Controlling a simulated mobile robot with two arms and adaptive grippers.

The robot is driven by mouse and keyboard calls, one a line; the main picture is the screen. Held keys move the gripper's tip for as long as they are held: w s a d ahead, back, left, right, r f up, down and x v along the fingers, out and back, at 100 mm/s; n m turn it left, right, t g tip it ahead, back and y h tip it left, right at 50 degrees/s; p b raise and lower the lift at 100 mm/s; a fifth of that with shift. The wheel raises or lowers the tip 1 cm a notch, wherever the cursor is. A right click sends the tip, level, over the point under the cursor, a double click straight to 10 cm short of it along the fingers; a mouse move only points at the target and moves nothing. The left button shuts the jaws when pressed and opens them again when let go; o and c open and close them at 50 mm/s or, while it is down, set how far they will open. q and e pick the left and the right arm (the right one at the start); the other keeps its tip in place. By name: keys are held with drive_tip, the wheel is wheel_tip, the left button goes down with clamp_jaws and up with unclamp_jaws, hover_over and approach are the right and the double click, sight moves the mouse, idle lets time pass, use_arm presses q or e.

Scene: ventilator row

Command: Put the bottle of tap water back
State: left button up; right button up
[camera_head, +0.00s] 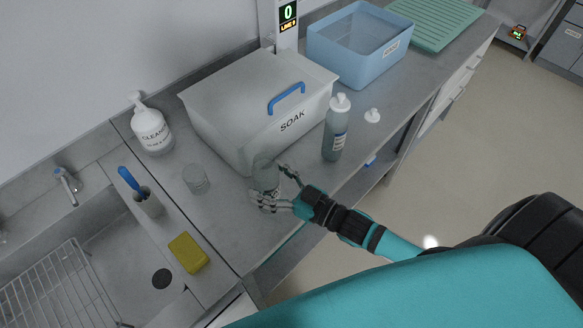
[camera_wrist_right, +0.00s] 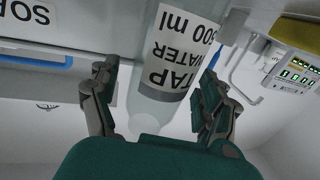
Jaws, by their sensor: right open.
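The bottle of tap water (camera_wrist_right: 172,62) shows upside down in the right wrist view, with a white label reading TAP WATER and 500 ml. It lies between the two spread fingers of my right gripper (camera_wrist_right: 157,88), which is open. My left gripper is not in view.
A lidded SOAK tub (camera_head: 235,115) stands just behind. A grey-green bottle (camera_head: 335,135) and a small white cap (camera_head: 372,115) are to the right. A clear beaker (camera_head: 196,179), cleaner bottle (camera_head: 151,130) and yellow sponge (camera_head: 188,253) are left. A blue bin (camera_head: 350,60) stands farther back.

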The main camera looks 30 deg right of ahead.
drive_tip(key=b+v, duration=0.2)
drive_tip(key=v, duration=0.9)
drive_tip(key=shift+s, duration=0.1)
drive_tip(key=s+d+f+m+g+h, duration=0.1)
drive_tip(key=s+d+f+g+h, duration=0.15)
drive_tip(key=f, duration=0.85)
drive_tip(key=s+d+f+m+g+h, duration=0.1)
drive_tip(key=d+f+m+h, duration=0.2)
drive_tip(key=f, duration=0.7)
drive_tip(key=s+d+f+g+h, duration=0.1)
drive_tip(key=d+f+g+h, duration=0.3)
drive_tip(key=f, duration=0.7)
drive_tip(key=s+a+f+g, duration=0.3)
drive_tip(key=s+f, duration=0.6)
drive_tip(key=s, duration=0.2)
drive_tip(key=s+a+f+g, duration=0.3)
drive_tip(key=s+f, duration=0.6)
drive_tip(key=s, duration=0.3)
drive_tip(key=shift+g, duration=0.35)
